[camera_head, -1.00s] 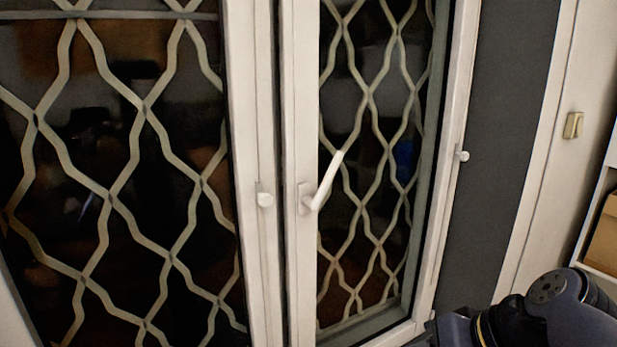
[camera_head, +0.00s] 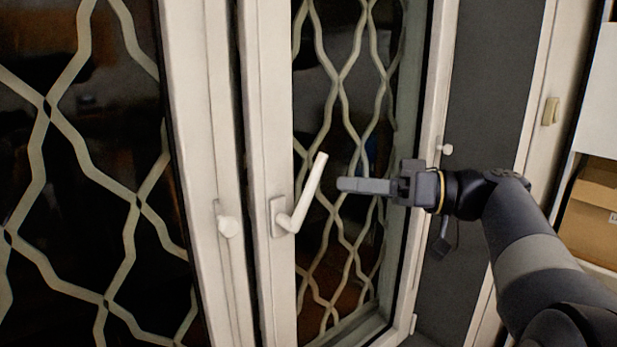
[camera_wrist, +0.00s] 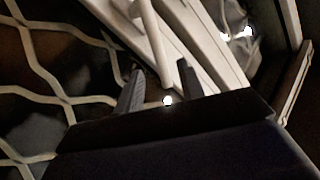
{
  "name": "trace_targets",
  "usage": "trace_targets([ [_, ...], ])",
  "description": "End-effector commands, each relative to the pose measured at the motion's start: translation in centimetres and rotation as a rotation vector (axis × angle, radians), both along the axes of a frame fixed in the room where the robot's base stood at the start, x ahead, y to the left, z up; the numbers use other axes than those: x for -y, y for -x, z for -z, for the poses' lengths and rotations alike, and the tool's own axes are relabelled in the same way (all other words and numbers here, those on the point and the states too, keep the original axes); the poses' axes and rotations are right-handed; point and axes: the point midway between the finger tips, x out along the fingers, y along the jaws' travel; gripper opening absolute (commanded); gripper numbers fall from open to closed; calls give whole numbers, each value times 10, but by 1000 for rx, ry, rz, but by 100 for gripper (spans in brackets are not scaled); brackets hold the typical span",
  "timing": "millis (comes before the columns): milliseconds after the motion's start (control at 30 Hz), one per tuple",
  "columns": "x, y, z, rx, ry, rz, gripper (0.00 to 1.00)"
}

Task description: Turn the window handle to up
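The white window handle (camera_head: 308,195) is on the frame of the right window sash. Its lever tilts up and to the right from its base plate, short of vertical. My gripper (camera_head: 341,185) is just right of the lever, fingers pointing left towards it, with a small gap showing in the head view.
Patterned metal grilles (camera_head: 135,200) cover the dark glass. A small catch (camera_head: 446,149) is on the right frame. A shelf with a cardboard box (camera_head: 590,210) stands at the far right.

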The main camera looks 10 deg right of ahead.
Motion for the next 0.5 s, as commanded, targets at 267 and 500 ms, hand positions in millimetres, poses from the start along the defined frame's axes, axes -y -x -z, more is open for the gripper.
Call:
trace_targets([
  [267, -47, -13, -2, -3, 0, -4, 37],
  [500, -66, -20, -1, -2, 0, 0, 37],
])
